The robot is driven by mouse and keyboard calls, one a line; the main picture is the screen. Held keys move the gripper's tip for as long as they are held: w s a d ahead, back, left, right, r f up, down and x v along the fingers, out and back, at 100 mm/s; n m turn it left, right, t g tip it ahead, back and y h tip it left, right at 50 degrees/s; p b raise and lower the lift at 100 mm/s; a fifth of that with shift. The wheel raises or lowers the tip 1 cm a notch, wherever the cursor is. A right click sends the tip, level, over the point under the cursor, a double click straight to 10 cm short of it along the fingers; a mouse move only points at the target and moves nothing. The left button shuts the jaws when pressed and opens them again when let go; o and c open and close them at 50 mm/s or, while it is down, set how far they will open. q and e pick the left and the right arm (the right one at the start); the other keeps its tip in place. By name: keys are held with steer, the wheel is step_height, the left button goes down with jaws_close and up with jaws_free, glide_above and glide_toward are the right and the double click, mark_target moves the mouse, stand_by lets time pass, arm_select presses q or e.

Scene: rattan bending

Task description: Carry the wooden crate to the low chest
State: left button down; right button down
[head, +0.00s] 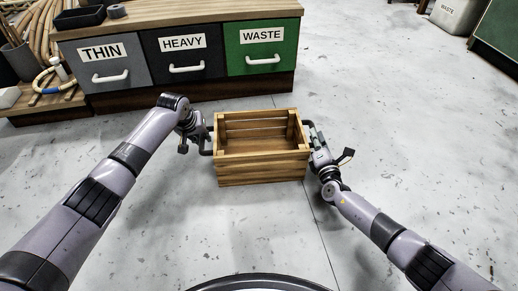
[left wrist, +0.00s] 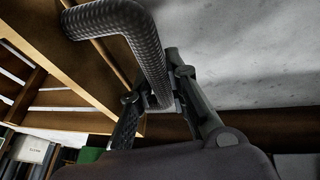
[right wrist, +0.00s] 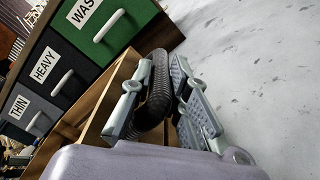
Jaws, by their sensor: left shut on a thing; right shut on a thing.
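The wooden crate (head: 262,170) is a slatted, open-topped box, empty inside, held level between my two grippers in the head view. My left gripper (head: 205,140) is shut on the dark curved handle on the crate's left side; the left wrist view shows the ribbed handle (left wrist: 150,50) between the fingers. My right gripper (head: 313,140) is shut on the right handle, which also shows in the right wrist view (right wrist: 158,90). The low chest (head: 190,88) stands beyond the crate, with grey, black and green drawers labelled THIN, HEAVY and WASTE.
On the chest's wooden top (head: 200,12) are a black tray (head: 80,18) and a grey roll (head: 117,11) at the left. Coiled rattan and a low wooden stand (head: 45,102) are at the far left. A waste bin (head: 455,14) is at the back right. The floor around the crate is clear.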

arm_select(q)
steer(key=shift+r, duration=0.15)
arm_select(e)
steer(key=shift+r, duration=0.1)
stand_by(0.7)
